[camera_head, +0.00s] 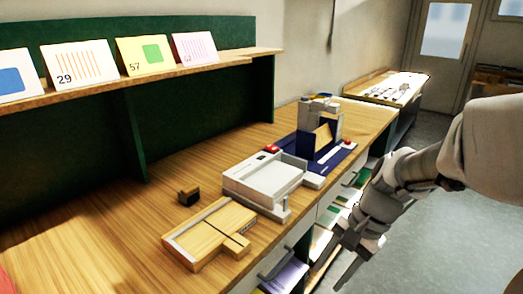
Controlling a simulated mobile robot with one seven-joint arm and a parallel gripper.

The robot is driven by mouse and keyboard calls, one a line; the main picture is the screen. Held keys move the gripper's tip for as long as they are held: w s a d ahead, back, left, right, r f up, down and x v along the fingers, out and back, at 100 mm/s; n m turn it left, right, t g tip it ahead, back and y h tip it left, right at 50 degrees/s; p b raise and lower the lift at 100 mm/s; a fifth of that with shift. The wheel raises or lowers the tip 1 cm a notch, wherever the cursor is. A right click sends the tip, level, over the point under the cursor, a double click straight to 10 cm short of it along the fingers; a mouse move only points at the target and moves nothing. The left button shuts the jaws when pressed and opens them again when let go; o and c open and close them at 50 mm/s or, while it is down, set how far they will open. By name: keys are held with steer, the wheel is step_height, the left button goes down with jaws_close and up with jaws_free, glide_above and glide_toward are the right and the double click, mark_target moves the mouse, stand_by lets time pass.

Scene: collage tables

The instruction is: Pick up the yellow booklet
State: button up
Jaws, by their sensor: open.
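A pale yellow booklet (131,56) with a green square and the number 57 leans upright on the raised shelf at the upper left. Another pale, yellowish booklet (60,79) marked 29, with orange stripes, stands to its left; I cannot tell for sure which of the two is meant. My gripper (338,268) is at the lower right, pointing down, open, beside the front edge of the table. It is far from both booklets and I see nothing between its fingers. The fingertips are dark and partly hard to make out.
A white booklet (12,84) with a blue square and a pink one (194,48) share the shelf (150,80). On the table (110,225) stand a wooden box (205,232), a small dark block (188,196), a white device (262,180) and a blue-based machine (318,130). Open floor lies right.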

steer(key=w+d+f+m+y+b, duration=0.1)
steer(key=w+f+m+y+b, duration=0.45)
steer(key=f, duration=0.85)
steer(key=w+d+f+m+y+b, duration=0.1)
steer(key=w+f+m+y, duration=0.15)
steer(key=f+m, duration=0.85)
step_height(320, 180, down, 29)
steer(key=s+a+m+t+y+b, duration=0.1)
steer(key=s+m+t+y+b, duration=0.15)
steer(key=m+t+b, duration=1)
steer(key=w+a+m+g+p, duration=0.1)
steer(key=w+a+m+p, duration=0.1)
steer(key=w+a, duration=0.3)
steer(key=w+a+m+g+p, duration=0.1)
steer(key=w+a+m+p, duration=0.1)
steer(key=w+a, duration=0.3)
steer(key=shift+a+m, duration=0.3)
steer(key=shift+a, duration=1.95)
steer(key=shift+f+y, duration=0.15)
steer(key=shift+y, duration=0.1)
jaws_close()
